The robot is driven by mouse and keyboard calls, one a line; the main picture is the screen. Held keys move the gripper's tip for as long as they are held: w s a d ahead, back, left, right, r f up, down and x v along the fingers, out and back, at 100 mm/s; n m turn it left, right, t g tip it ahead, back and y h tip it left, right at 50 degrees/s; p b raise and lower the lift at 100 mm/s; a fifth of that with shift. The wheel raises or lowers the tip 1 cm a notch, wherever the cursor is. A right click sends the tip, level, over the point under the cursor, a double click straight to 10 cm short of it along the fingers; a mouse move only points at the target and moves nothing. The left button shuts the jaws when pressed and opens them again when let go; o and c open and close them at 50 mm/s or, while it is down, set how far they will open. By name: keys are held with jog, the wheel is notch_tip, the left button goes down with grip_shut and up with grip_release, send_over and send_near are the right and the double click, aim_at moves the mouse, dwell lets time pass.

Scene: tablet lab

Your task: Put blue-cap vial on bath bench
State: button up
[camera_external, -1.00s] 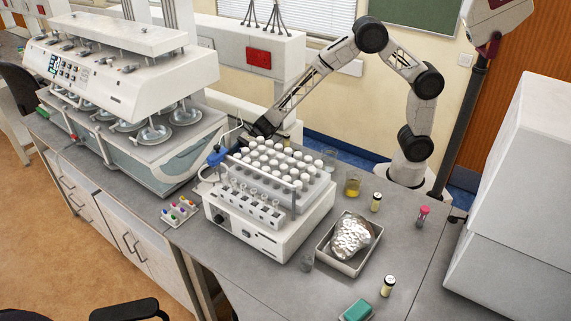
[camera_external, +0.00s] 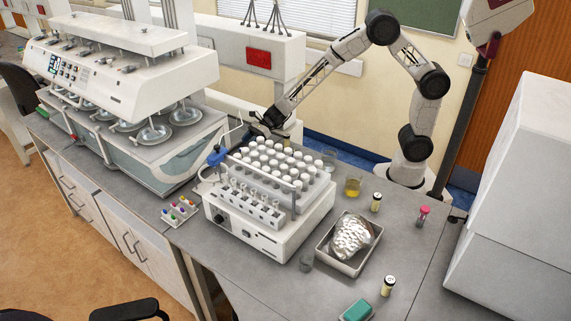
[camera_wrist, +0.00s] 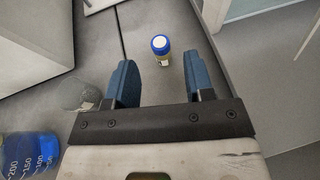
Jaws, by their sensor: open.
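The blue-cap vial (camera_wrist: 161,48) stands upright on a grey surface in the wrist view, with a pale body and a yellowish label. My gripper (camera_wrist: 160,82) is open and empty. The vial lies beyond its blue fingertips, roughly in line with the gap between them, and is not touched. The grey bench (camera_external: 130,191) carrying the large white bath apparatus (camera_external: 120,70) is at the left.
The white machine (camera_external: 265,236) with many white-capped vials stands in front of my gripper. A small rack of coloured caps (camera_external: 180,211), a foil-filled tray (camera_external: 325,252) and a yellow beaker (camera_external: 353,188) stand nearby. A blue graduated vessel (camera_wrist: 28,152) is close by at the wrist view's lower left.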

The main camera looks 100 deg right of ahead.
jog(key=shift+s+r, duration=0.1)
dwell(0.6)
jog(key=s+a+r+n+g, duration=0.2)
jog(key=s+a+r+n, duration=0.25)
jog(key=s, duration=0.35)
jog(key=s+a+r+n+g, duration=0.2)
jog(key=s+a+r+n, duration=0.1)
jog(key=s+r+n, duration=0.4)
jog(key=s+a+r+n+g, duration=0.3)
jog(key=s+a+n, duration=0.1)
jog(key=s, duration=0.5)
jog(key=s+d+r+n+h, duration=0.1)
jog(key=s+n, duration=0.5)
jog(key=s, duration=0.8)
jog(key=s+d+r+n+g+h, duration=0.1)
jog(key=s+n+h, duration=0.5)
jog(key=s, duration=0.8)
jog(key=shift+d+n+g+h, duration=0.3)
jog(key=shift+d+n, duration=0.45)
jog(key=shift+d, duration=0.1)
